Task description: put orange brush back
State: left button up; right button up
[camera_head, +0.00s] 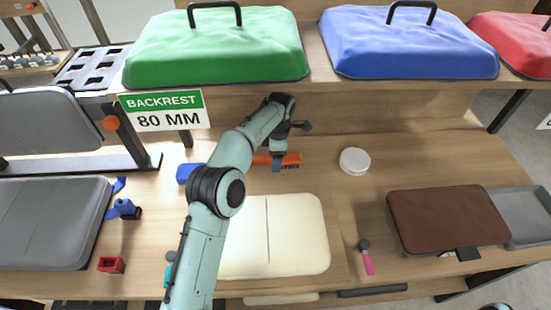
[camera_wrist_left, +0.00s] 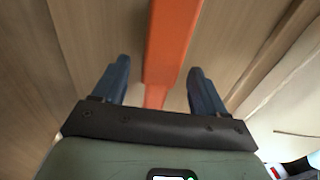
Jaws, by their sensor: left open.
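The orange brush (camera_head: 292,159) lies on the wooden table under the shelf of coloured cushions, partly hidden by my left gripper (camera_head: 279,163). In the left wrist view a long orange part of the brush (camera_wrist_left: 171,45) runs between the two dark blue fingers of my left gripper (camera_wrist_left: 158,70). The fingers are apart, with a gap on each side of the orange part. The brush's far end is cut off by the picture edge. My right gripper is not in view.
A cream cushion (camera_head: 295,235) lies in front of the brush. A white round puck (camera_head: 354,161), a pink-handled brush (camera_head: 367,260) and a brown cushion (camera_head: 447,217) are to the right. A blue object (camera_head: 188,173) is to the left. The shelf edge (camera_head: 400,98) stands behind.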

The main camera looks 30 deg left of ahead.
pick_arm(q)
notch_tip(320, 180, up, 6)
jog(key=shift+w+d+f+p, duration=0.1)
jog(key=shift+d+p, duration=0.05)
jog(key=shift+p, duration=0.6)
